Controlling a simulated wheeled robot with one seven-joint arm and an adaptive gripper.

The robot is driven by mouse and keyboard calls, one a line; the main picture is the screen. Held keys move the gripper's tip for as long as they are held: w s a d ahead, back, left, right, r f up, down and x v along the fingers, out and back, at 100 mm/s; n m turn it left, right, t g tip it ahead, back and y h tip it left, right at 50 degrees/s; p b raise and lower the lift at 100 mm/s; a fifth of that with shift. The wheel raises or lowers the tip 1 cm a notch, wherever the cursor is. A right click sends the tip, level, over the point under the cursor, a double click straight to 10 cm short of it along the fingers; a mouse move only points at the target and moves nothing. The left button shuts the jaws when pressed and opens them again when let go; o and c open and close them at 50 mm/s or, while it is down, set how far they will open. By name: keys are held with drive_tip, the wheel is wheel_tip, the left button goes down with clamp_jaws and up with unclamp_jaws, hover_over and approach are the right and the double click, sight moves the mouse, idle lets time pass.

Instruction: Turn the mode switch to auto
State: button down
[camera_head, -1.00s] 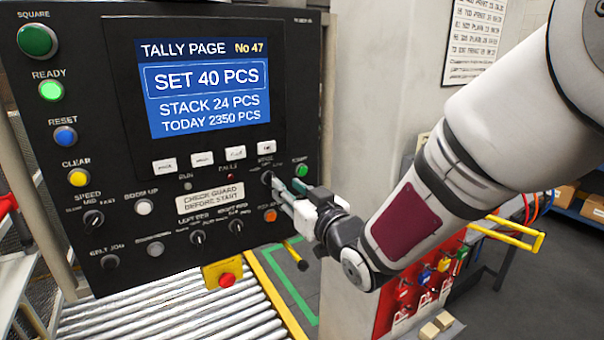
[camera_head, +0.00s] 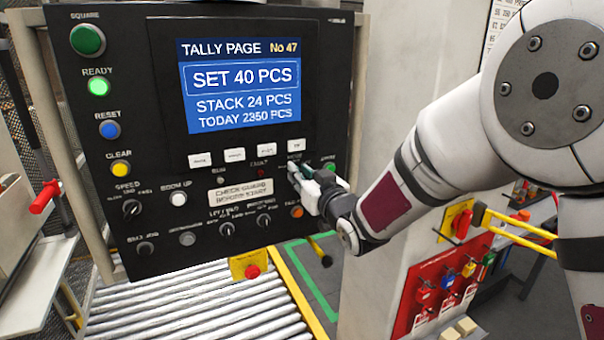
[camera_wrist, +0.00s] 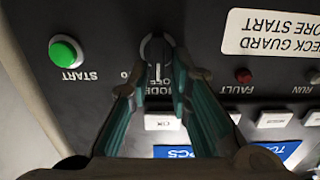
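The mode switch (camera_wrist: 157,50) is a dark round knob on the black control panel (camera_head: 330,60). In the upside-down wrist view its white pointer line points straight at the lettering OFF, below the word MODE. Another label beside it is mostly covered by a finger. My gripper (camera_wrist: 158,58) has its two teal fingers on either side of the knob, with no clear gap at the tips, so it looks shut on the knob. In the head view my gripper (camera_head: 300,178) is at the panel's lower right and hides the knob.
The green START button (camera_wrist: 66,52) is close beside the switch. The red fault lamp (camera_wrist: 243,75) and a row of white keys (camera_wrist: 164,121) are also near. An orange button (camera_head: 297,211) sits just below my gripper. A grey pillar (camera_head: 395,80) stands right of the panel.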

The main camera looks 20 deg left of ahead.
drive_tip(key=shift+w+d+m+b, duration=0.15)
drive_tip(key=shift+w+m+b, duration=0.05)
drive_tip(key=shift+m+b, duration=0.2)
drive_tip(key=shift+w+d+f+m+b, duration=0.15)
drive_tip(key=shift+m+b, duration=0.9)
drive_tip(key=shift+m, duration=0.3)
drive_tip(key=shift+w+d+f+m+b, duration=0.1)
drive_tip(key=shift+w+d+m+b, duration=0.05)
drive_tip(key=shift+m+b, duration=1.1)
drive_tip(key=shift+w+d+f+m+b, duration=0.15)
drive_tip(key=shift+m+b, duration=0.7)
drive_tip(key=shift+m, duration=0.65)
drive_tip(key=shift+f, duration=0.1)
drive_tip(key=c, duration=1.7)
unclamp_jaws()
